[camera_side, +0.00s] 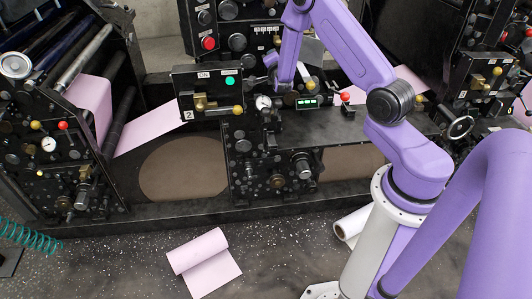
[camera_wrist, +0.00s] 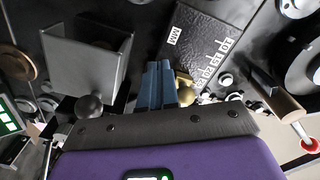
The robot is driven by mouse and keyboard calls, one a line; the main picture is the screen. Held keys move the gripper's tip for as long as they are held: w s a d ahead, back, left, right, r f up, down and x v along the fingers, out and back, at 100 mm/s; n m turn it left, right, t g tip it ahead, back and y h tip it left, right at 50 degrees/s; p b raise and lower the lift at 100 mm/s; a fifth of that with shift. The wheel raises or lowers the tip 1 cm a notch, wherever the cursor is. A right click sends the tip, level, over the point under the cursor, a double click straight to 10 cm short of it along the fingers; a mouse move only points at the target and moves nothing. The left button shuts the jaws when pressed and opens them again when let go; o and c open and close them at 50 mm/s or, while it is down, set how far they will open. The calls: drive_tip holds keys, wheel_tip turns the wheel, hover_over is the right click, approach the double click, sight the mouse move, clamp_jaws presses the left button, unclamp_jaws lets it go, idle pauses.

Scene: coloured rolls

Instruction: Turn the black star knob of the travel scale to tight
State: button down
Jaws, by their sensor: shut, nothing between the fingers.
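The travel scale (camera_wrist: 205,50) is a dark plate with white "MM", ticks and numbers, at the upper middle of the wrist view. My gripper (camera_wrist: 158,85) has its blue-grey fingers together and empty, just left of the scale's lower part. A small brass part (camera_wrist: 185,90) shows right beside the fingers, partly covered by them. I cannot make out a clear star-shaped knob. A round black knob (camera_wrist: 90,105) shows left of the fingers, under a grey bracket. In the side view the scale is too small to tell, near my wrist.
The grey bracket (camera_wrist: 88,62) stands close left of the fingers. A brown-tipped lever (camera_wrist: 275,98) and a large dark wheel (camera_wrist: 302,62) are at the right. In the side view, a panel with a green lamp (camera_side: 208,92) stands left of my wrist. A pink roll (camera_side: 200,250) lies on the floor.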

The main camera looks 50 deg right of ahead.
drive_tip(key=v, duration=0.6)
drive_tip(key=shift+a, duration=0.2)
